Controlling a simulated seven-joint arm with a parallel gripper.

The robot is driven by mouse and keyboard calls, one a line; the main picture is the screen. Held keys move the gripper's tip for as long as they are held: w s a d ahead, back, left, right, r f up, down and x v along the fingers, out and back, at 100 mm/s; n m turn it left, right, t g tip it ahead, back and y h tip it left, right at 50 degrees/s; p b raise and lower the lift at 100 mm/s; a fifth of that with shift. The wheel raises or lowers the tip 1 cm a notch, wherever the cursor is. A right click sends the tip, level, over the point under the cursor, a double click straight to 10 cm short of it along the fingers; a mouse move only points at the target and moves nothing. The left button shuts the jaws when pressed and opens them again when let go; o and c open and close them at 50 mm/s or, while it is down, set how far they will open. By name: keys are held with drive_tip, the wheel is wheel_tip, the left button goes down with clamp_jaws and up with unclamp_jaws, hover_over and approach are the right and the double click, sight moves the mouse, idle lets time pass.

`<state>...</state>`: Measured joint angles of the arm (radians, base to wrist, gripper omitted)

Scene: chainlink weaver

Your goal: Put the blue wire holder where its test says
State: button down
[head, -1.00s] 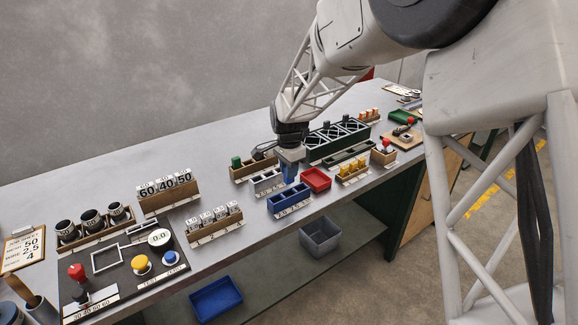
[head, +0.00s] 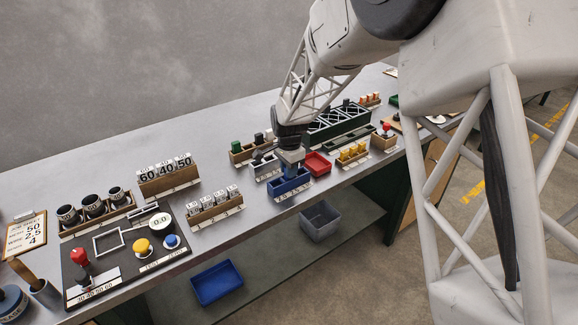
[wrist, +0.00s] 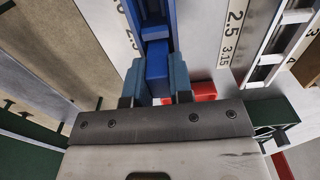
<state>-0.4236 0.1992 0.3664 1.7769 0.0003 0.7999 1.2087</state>
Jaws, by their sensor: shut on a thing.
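My gripper (head: 290,165) is low over the blue tray (head: 291,189) in the head view. In the wrist view its fingertips (wrist: 156,85) are shut on the blue wire holder (wrist: 156,62), one finger on each side. The holder lines up with the blue tray's long walls. I cannot tell whether it rests on the tray's floor. The test panel (head: 125,263) stands at the left, with a 0.0 dial (head: 160,221), a yellow button (head: 142,246), a blue button (head: 171,241) and a red-knobbed lever (head: 81,257).
Around the blue tray are a grey tray (head: 264,167), a red tray (head: 317,164) and a yellow-piece rack (head: 352,153). A clipboard (head: 25,236) reads 50, 2.5, 4. A blue bin (head: 217,283) and a grey bin (head: 320,222) sit below the worktop.

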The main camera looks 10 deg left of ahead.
drive_tip(key=shift+f, duration=0.1)
drive_tip(key=c, duration=0.9)
unclamp_jaws()
drive_tip(key=shift+r, duration=3.9)
